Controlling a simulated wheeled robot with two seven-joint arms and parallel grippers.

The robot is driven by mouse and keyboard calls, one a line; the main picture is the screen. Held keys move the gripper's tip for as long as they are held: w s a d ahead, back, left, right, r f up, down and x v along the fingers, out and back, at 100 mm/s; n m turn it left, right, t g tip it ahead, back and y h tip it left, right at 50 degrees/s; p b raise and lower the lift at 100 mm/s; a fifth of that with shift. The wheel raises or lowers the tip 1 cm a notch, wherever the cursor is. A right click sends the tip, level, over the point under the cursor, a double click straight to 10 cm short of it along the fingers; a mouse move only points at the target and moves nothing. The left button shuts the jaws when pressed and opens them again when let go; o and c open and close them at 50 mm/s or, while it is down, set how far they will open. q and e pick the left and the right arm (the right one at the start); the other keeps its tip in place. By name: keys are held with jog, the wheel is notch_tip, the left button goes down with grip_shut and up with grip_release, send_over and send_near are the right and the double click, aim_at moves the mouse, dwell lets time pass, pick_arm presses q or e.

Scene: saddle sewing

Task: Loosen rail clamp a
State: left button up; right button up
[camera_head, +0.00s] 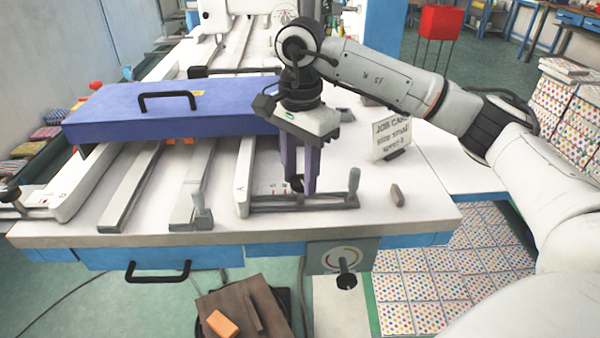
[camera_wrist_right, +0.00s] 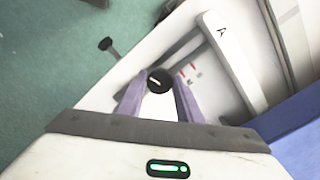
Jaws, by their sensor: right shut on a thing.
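My right gripper (camera_head: 297,188) points down at the front right of the machine table, with its purple fingers closed around a black round knob. In the right wrist view the knob (camera_wrist_right: 159,80) sits between the fingertips of the gripper (camera_wrist_right: 160,84), and a light line marks its top. The knob is on a grey clamp bar (camera_head: 325,201) lying across the table beside a pale rail (camera_head: 243,178). That rail (camera_wrist_right: 232,62) shows a letter A in the wrist view. The fingers partly hide the knob and bar. My left gripper is not in view.
A blue-purple cover (camera_head: 180,108) with a black handle spans the rails behind. A grey upright lever (camera_head: 354,181) stands right of the gripper. A job card (camera_head: 391,137) stands farther right. Below the table's front edge is a dial with a black knob (camera_head: 346,281).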

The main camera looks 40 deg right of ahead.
aim_at(300, 180)
dwell(0.4)
jog(key=o, duration=1)
jog(key=shift+o, duration=0.2)
notch_tip(300, 180, up, 10)
jog(key=p, duration=0.1)
jog(key=shift+r, duration=0.2)
